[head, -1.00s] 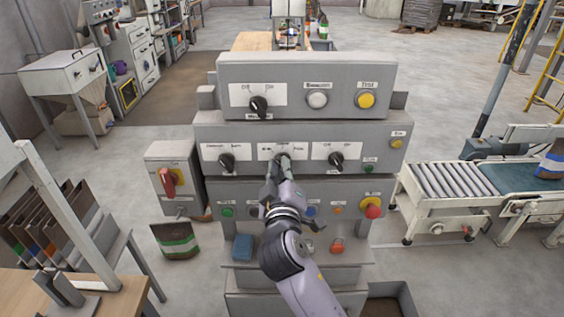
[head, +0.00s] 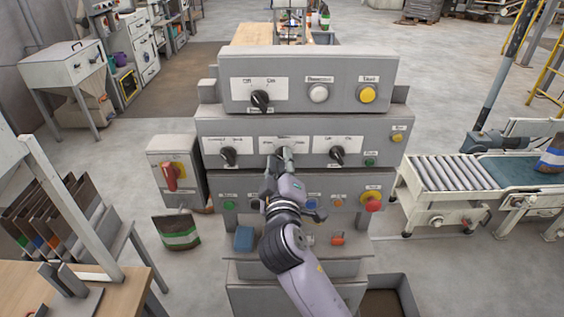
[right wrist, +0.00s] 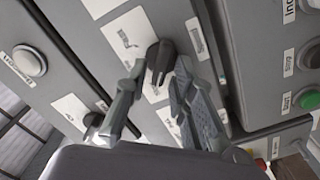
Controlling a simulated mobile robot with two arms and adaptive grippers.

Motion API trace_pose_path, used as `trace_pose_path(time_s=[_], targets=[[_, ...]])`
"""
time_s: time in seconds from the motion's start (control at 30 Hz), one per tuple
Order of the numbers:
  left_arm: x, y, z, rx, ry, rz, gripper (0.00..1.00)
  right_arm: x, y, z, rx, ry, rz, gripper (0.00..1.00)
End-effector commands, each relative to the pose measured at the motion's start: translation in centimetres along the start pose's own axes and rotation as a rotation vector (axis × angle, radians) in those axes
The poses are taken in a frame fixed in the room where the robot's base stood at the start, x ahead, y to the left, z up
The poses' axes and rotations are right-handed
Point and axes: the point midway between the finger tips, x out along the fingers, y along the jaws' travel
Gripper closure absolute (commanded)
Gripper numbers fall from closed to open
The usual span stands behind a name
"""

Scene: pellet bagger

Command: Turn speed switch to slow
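The speed switch is the middle dark knob (right wrist: 161,60) on the panel's second row, on a white label plate (head: 297,143). In the head view my right gripper (head: 279,158) reaches up to it and hides most of the knob. In the right wrist view the two fingers of my right gripper (right wrist: 158,82) stand on either side of the knob. They are apart, with a narrow gap on the knob's left side; the right finger is very close to it, and contact is unclear. The knob's pointer direction is hard to read. My left gripper is not in view.
Other dark knobs sit left (head: 229,156) and right (head: 338,156) of the switch, and one above (head: 260,100). A red emergency button (head: 373,203) is at lower right. A red-handled box (head: 172,172) stands left; a roller conveyor (head: 452,173) is at right.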

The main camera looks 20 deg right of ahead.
Motion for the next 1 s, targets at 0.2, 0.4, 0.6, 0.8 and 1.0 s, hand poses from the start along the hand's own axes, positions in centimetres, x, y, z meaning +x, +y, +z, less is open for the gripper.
trace_pose_path(time_s=[0.2, 0.4, 0.6, 0.8, 1.0], targets=[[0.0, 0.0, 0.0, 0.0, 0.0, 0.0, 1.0, 0.0, -0.1, 0.1, 0.001, -0.002, -0.001, 0.69], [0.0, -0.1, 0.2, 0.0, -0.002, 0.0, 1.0, -0.3, -0.1, 0.1, 0.001, -0.003, -0.002, 0.69], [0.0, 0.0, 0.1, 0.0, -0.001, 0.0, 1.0, -3.2, -0.1, 0.2, 0.003, -0.003, -0.004, 0.69], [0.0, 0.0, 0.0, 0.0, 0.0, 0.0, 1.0, -7.5, -0.2, 0.2, 0.002, -0.004, -0.006, 0.69], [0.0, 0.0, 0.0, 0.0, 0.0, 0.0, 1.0, -10.8, -0.2, 0.1, 0.001, -0.003, -0.005, 0.69]])
